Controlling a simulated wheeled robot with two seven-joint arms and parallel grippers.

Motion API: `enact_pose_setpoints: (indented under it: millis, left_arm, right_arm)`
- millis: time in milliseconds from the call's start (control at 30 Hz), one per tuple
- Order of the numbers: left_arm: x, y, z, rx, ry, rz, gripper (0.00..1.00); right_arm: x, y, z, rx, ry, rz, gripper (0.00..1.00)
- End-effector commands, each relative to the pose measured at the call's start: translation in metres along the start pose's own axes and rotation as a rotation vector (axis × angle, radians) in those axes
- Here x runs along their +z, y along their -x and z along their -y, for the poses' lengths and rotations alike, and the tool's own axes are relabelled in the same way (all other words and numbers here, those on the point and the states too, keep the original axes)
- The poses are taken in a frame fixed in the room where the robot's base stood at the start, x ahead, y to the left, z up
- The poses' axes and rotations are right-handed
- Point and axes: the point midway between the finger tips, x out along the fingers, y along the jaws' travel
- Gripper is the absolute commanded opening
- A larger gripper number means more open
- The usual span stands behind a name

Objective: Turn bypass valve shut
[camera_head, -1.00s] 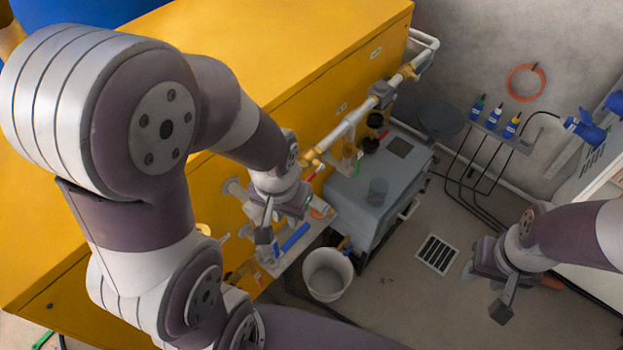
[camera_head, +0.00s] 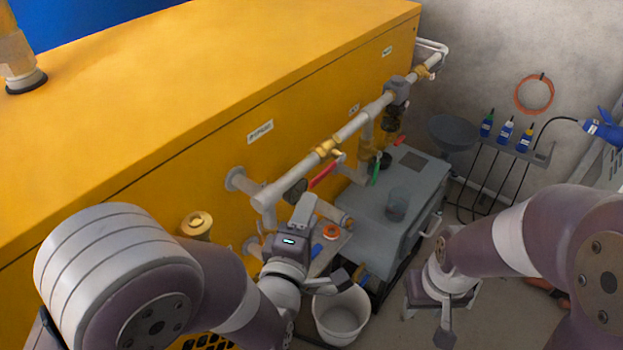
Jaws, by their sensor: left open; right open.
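A light pipe (camera_head: 355,125) runs along the front of the yellow tank housing (camera_head: 190,130). A brass valve body (camera_head: 327,148) sits on it, with a red lever (camera_head: 325,176) slanting below. A green lever (camera_head: 376,170) and a smaller red lever (camera_head: 399,141) show further along. My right gripper (camera_head: 428,312) is open and empty over the floor at lower right.
A grey box unit (camera_head: 375,210) stands under the pipe, with a white bucket (camera_head: 341,318) in front. A bottle rack (camera_head: 520,150) and an orange hose coil (camera_head: 534,94) are at the back wall.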

Motion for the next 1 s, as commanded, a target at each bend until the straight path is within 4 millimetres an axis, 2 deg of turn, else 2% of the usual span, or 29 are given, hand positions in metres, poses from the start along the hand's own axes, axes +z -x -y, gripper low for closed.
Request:
enact_pose_setpoints:
  millis: [200, 400, 567, 800, 933, 1000]
  left_arm:
    - [-0.001, -0.056, 0.002, -0.003, -0.003, -0.003, 0.44]
    - [-0.001, -0.095, 0.002, -0.002, -0.004, 0.0, 0.44]
    - [0.0, -0.108, 0.001, -0.003, -0.004, 0.001, 0.44]
    - [0.0, -0.108, 0.001, -0.003, -0.005, 0.001, 0.44]
    - [0.0, -0.108, 0.001, -0.004, -0.005, 0.001, 0.01]
    - [0.0, -0.108, 0.001, -0.004, -0.005, 0.001, 0.0]
  right_arm:
    - [0.001, -0.003, 0.0, 0.0, 0.0, 0.0, 0.43]
    - [0.001, -0.005, 0.0, 0.0, 0.0, 0.0, 0.43]
    - [0.001, -0.005, 0.0, 0.0, 0.0, 0.0, 0.43]
    - [0.001, -0.005, 0.0, 0.0, 0.0, 0.0, 0.43]
    - [0.001, -0.005, 0.0, 0.0, 0.0, 0.0, 0.43]
    - [0.001, -0.005, 0.0, 0.0, 0.0, 0.0, 0.43]
